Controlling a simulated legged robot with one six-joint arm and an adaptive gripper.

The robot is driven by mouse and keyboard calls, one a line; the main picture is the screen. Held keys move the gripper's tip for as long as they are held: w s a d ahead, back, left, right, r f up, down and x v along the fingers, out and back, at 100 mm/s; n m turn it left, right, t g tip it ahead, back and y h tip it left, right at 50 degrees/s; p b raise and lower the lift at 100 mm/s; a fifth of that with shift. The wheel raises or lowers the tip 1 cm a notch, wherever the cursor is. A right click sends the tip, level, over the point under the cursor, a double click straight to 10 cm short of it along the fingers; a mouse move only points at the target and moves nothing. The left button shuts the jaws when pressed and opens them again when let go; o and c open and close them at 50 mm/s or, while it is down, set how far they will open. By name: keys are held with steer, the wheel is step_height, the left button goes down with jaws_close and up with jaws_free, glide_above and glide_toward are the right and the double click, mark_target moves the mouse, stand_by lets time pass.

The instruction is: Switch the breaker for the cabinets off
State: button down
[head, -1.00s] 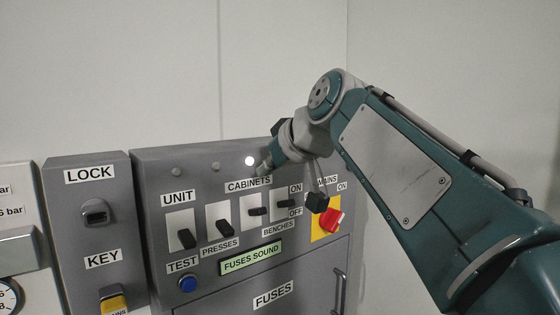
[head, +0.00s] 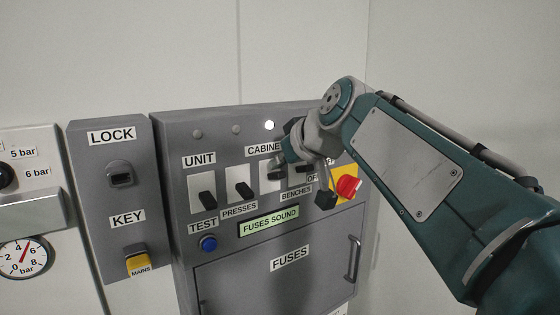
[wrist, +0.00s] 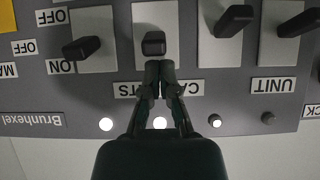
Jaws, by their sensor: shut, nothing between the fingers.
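The cabinets breaker is a black lever on a white plate under the CABINETS label; the lever (wrist: 154,43) shows in the upside-down wrist view. It sits higher on its plate than the unit and presses levers, on the ON side. In the head view, the lever (head: 275,176) is partly covered by my gripper. My gripper (wrist: 161,66) is shut and empty, with its fingertips right at the lever's upper edge, over part of the CABINETS label. I cannot tell whether they touch it. In the head view, my gripper (head: 283,160) is in front of the panel.
The presses lever (head: 243,190) and unit lever (head: 204,198) stand left of it. The benches lever (wrist: 82,47) is close on the other side. A red mains knob (head: 348,187) and blue test button (head: 208,243) are nearby. The display (head: 269,221) reads FUSES SOUND.

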mark_target(282, 178)
steer(key=shift+s+d+f+t, duration=0.1)
steer(key=shift+d+t, duration=0.15)
steer(key=shift+t, duration=0.05)
steer(key=shift+s+d+f+t+y, duration=0.15)
steer(key=shift+s+f+t+y, duration=0.25)
steer(key=shift+t+y, duration=0.4)
stand_by(0.3)
steer(key=shift+w+f, duration=0.1)
steer(key=shift+s+d+f, duration=0.1)
steer(key=shift+s+f, duration=0.05)
steer(key=shift+f, duration=0.3)
steer(key=shift+s+d+f, duration=0.1)
steer(key=shift+s+f, duration=0.05)
steer(key=shift+f, duration=0.25)
steer(key=shift+r, duration=0.15)
steer(key=shift+r, duration=0.65)
